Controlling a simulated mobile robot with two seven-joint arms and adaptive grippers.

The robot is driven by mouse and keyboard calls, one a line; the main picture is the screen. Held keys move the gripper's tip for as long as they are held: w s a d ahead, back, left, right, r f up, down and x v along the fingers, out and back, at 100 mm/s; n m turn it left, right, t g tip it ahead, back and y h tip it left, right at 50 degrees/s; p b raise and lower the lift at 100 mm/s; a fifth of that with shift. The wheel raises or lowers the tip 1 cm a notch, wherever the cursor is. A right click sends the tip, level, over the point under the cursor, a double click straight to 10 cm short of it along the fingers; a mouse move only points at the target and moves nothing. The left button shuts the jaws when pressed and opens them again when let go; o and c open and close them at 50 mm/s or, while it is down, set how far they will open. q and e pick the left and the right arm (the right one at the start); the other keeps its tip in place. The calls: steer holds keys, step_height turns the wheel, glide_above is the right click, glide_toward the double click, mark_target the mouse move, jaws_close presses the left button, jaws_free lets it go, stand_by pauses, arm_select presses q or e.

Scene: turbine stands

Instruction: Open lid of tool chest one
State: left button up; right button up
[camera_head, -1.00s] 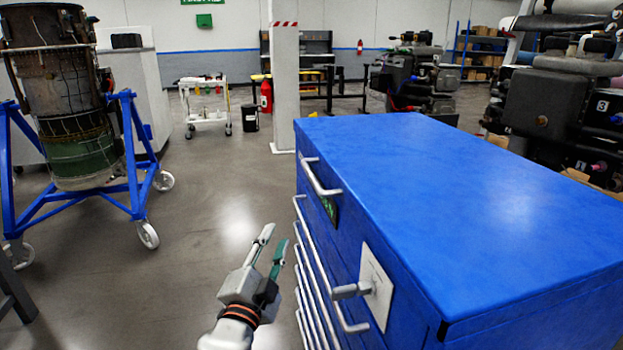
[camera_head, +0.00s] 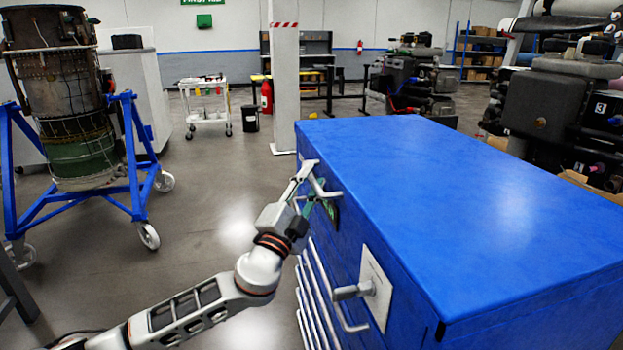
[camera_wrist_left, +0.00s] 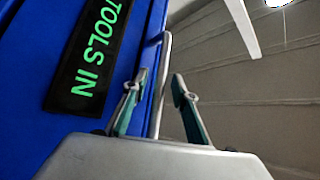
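The blue tool chest (camera_head: 470,210) fills the right of the head view, with its flat lid shut. A silver bar handle (camera_head: 327,193) is on its upper front, near the far end. My left gripper (camera_head: 309,182) is at this handle. In the left wrist view the handle bar (camera_wrist_left: 163,60) runs between the two fingers of the left gripper (camera_wrist_left: 160,82). The fingers stand apart, with a gap to the right of the bar. The left finger is close to the bar; whether it touches is unclear. My right gripper is not in view.
A metal latch on a pale plate (camera_head: 372,288) sticks out nearer on the chest front, with long drawer handles (camera_head: 318,290) below. A black "TOOLS IN" label (camera_wrist_left: 95,55) is beside the lid handle. A blue wheeled stand (camera_head: 132,150) is at left. Floor between is clear.

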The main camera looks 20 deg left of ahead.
arm_select(q)
steer(key=shift+w+r, duration=0.1)
steer(key=shift+w, duration=0.15)
jaws_close()
